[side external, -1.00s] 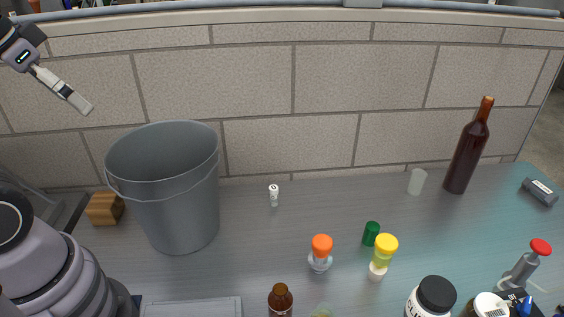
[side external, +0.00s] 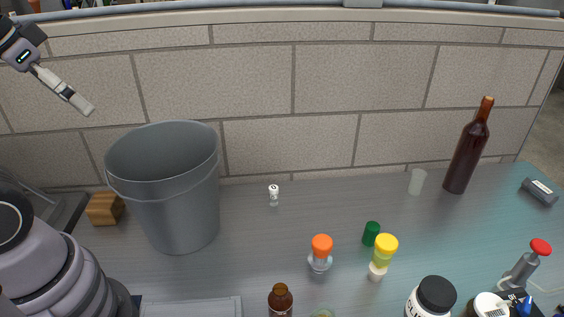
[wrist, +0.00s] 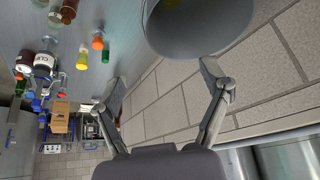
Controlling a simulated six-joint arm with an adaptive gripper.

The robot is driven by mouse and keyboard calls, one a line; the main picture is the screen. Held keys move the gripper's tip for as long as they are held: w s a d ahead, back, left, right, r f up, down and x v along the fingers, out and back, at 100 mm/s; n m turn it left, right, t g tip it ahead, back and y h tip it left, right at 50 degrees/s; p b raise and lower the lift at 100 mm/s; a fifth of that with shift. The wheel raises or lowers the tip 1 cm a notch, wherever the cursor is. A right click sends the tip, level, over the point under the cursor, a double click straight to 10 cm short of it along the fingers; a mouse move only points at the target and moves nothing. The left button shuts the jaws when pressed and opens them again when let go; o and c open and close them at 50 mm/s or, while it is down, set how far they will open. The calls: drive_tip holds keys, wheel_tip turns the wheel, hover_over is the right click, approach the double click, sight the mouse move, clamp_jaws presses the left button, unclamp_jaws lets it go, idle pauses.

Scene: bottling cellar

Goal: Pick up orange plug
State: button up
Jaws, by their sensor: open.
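The orange plug (side external: 322,245) stands upright on the bench, with a clear glass-like part under its orange top. It also shows at the upper left of the wrist view (wrist: 98,42). My gripper (side external: 88,108) is high at the upper left of the side view, in front of the wall and far from the plug. In the wrist view my gripper (wrist: 163,75) has its two fingers spread wide with nothing between them.
A large grey bucket (side external: 165,200) stands between my gripper's side and the plug. A green plug (side external: 371,234) and a yellow plug (side external: 385,246) stand just right of the orange one. A brown bottle (side external: 280,300) is in front; a tall dark bottle (side external: 466,155) stands back right.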

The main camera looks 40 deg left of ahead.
drive_tip(key=w+d+f+t+h, duration=0.15)
drive_tip(key=w+d, duration=0.35)
drive_tip(key=w, duration=0.6)
drive_tip(key=m+t+h, duration=0.2)
drive_tip(key=m+t, duration=0.1)
drive_tip(key=t, duration=0.3)
hover_over(315, 247)
wheel_tip(315, 247, down, 25)
drive_tip(key=f, duration=0.7)
drive_tip(key=shift+s+a+f, duration=0.1)
drive_tip(key=shift+s, duration=0.15)
drive_tip(key=shift+x, duration=1.5)
drive_tip(key=shift+c, duration=0.4)
